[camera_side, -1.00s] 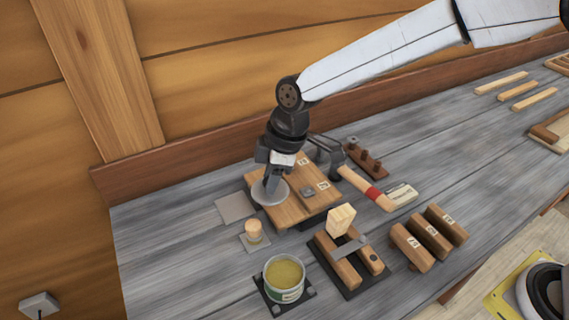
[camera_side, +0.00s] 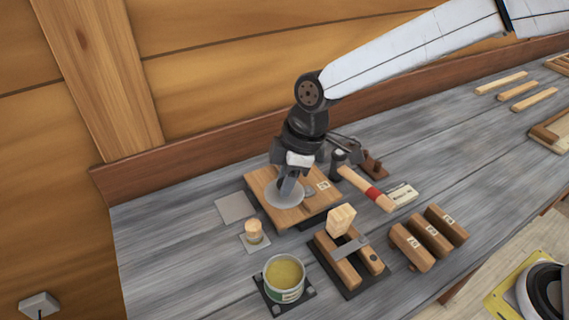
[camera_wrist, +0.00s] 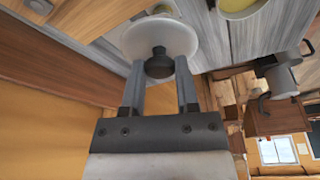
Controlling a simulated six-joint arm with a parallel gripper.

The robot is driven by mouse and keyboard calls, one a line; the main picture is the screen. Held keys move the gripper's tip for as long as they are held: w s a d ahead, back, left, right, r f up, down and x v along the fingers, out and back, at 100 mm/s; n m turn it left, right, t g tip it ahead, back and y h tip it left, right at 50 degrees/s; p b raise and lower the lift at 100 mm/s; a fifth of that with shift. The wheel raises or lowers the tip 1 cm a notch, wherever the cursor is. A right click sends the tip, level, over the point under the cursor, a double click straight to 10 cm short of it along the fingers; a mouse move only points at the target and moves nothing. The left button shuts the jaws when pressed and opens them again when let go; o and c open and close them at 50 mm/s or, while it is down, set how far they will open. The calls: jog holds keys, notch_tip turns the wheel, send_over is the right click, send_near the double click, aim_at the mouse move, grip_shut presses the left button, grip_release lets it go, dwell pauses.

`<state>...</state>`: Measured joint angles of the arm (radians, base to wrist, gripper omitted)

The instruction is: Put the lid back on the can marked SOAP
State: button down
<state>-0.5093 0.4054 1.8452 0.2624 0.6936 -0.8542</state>
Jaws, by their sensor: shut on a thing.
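My gripper (camera_side: 289,185) is shut on the round grey lid (camera_side: 281,197), holding it by its knob. In the wrist view the fingers (camera_wrist: 160,75) close around the dark knob, with the pale disc of the lid (camera_wrist: 145,36) beyond it. The lid hangs over the wooden board (camera_side: 318,210) in the side view. The open can (camera_side: 285,291), with yellowish contents and a green-and-white label, stands on a dark base at the front. The label's lettering is too small to read. Part of a can with yellow contents shows at the top of the wrist view (camera_wrist: 240,6).
A clamp-like wooden fixture (camera_side: 338,268) with a pale block stands right of the can. A hammer (camera_side: 365,188) lies behind it, and several numbered blocks (camera_side: 429,234) are to the right. The bench's left front is clear.

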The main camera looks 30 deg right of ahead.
jog(key=shift+a, duration=0.1)
jog(key=s+a+n+g, duration=0.2)
jog(key=s+a+n, duration=0.3)
jog(key=s+n, duration=0.4)
jog(key=shift+s+a+f, duration=0.2)
jog(key=shift+s+f, duration=0.05)
jog(key=shift+s, duration=0.15)
jog(key=shift+f, duration=0.25)
jog(key=shift+f, duration=2.95)
jog(key=shift+f, duration=0.2)
dwell(0.5)
grip_release()
